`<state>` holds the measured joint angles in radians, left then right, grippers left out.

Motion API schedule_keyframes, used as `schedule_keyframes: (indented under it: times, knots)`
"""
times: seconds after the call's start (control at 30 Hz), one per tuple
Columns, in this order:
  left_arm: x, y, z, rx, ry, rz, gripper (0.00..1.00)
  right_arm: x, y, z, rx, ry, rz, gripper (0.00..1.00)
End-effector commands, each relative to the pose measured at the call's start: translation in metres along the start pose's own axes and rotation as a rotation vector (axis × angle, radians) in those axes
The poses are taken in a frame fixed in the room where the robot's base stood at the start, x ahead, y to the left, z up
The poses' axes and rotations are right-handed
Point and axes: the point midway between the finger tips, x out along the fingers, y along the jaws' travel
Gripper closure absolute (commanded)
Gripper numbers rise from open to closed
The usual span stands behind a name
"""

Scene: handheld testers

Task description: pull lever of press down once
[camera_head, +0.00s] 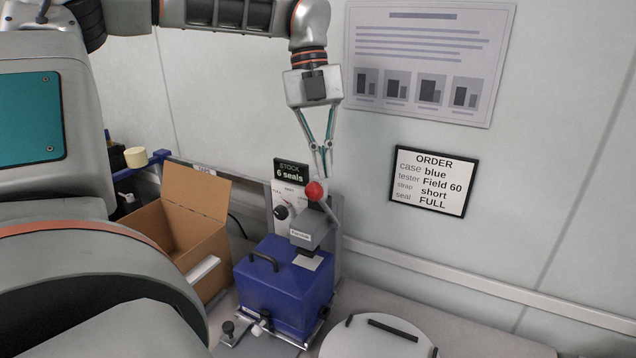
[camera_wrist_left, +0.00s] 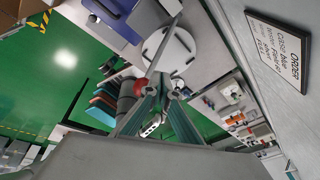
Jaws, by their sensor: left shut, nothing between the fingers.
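The press (camera_head: 337,217) stands against the back wall. Its lever ends in a red ball knob (camera_head: 317,190), and the lever arm slopes down to the right from it. A blue case (camera_head: 285,290) with a black handle sits under the press head (camera_head: 311,232), with a white label on top. My left gripper (camera_head: 323,172) points down, shut and empty, with its fingertips just above the red knob in the head view. I cannot tell whether they touch it. The blue case also shows at the top of the left wrist view (camera_wrist_left: 118,14). My right gripper is out of view.
An open cardboard box (camera_head: 195,215) stands left of the press. A white round plate (camera_head: 375,337) lies to the right front. A STOCK display (camera_head: 291,171) reads 6 seals. An ORDER sign (camera_head: 434,181) hangs on the wall. The bench right of the plate is clear.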

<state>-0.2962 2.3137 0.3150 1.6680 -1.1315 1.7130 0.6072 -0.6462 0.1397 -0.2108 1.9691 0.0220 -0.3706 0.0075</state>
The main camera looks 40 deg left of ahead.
Motion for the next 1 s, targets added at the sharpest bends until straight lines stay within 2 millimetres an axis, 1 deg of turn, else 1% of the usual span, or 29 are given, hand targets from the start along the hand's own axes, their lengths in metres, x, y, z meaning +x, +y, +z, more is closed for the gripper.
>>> schedule_keyframes:
  times: [0.23,0.7,0.83,1.0]
  knots:
    - [-0.001,-0.001,0.0,0.0,0.0,0.0,1.0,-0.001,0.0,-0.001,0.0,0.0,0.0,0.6]
    - [-0.032,-0.021,0.019,-0.001,-0.001,0.001,1.0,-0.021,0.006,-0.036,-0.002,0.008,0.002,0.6]
    - [-0.035,-0.025,0.024,0.0,0.0,0.0,1.0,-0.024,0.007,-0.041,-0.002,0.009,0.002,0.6]
    - [-0.035,-0.025,0.025,0.001,0.0,0.0,1.0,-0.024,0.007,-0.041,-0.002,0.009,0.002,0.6]
